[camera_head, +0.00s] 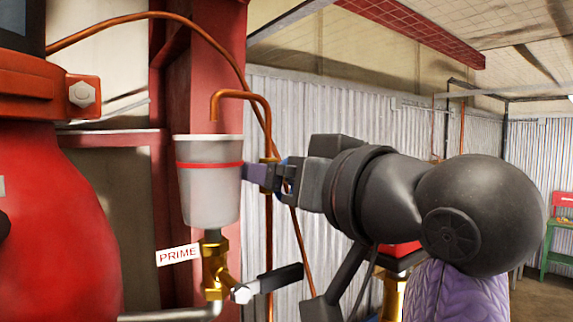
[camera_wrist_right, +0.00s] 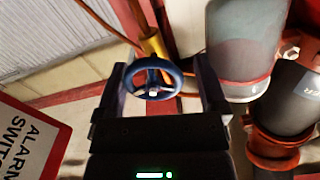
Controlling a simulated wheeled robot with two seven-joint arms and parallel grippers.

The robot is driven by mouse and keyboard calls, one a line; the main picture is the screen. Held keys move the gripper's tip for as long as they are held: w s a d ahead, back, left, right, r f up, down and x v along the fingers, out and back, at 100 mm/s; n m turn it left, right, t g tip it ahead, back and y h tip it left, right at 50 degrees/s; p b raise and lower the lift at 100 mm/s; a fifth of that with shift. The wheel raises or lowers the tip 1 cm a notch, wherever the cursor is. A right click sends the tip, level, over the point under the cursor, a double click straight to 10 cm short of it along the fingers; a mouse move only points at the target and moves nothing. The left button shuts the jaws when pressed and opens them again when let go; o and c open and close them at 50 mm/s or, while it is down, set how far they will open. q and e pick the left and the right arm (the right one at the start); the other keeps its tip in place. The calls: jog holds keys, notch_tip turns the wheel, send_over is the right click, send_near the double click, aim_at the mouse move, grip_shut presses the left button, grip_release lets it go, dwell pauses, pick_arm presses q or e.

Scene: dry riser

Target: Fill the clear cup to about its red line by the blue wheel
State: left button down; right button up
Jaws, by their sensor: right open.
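The clear cup (camera_head: 208,198) stands upright on a brass fitting in the head view. Its red line (camera_head: 210,164) runs round it a little below the rim. A copper spout (camera_head: 240,95) bends down over its mouth. I cannot clearly tell the water level. My right gripper (camera_head: 255,174) is beside the cup's right side. In the right wrist view the blue wheel (camera_wrist_right: 152,80) lies between the two open fingers of that gripper (camera_wrist_right: 158,85). Whether they touch it is unclear. What looks like the cup (camera_wrist_right: 247,40) is right of the fingers. My left gripper is out of view.
A PRIME tag (camera_head: 178,255) and a brass valve with a black lever (camera_head: 275,280) are below the cup. A large red vessel (camera_head: 60,220) fills the left. An ALARM SWITCH sign (camera_wrist_right: 30,135) is close at lower left in the wrist view.

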jog(key=shift+s+d, duration=0.15)
jog(key=shift+w, duration=0.25)
jog(key=c, duration=1.2)
jog(key=shift+d+f+n, duration=0.1)
jog(key=shift+n, duration=1)
jog(key=shift+n+b, duration=0.3)
jog(key=shift+n, duration=0.8)
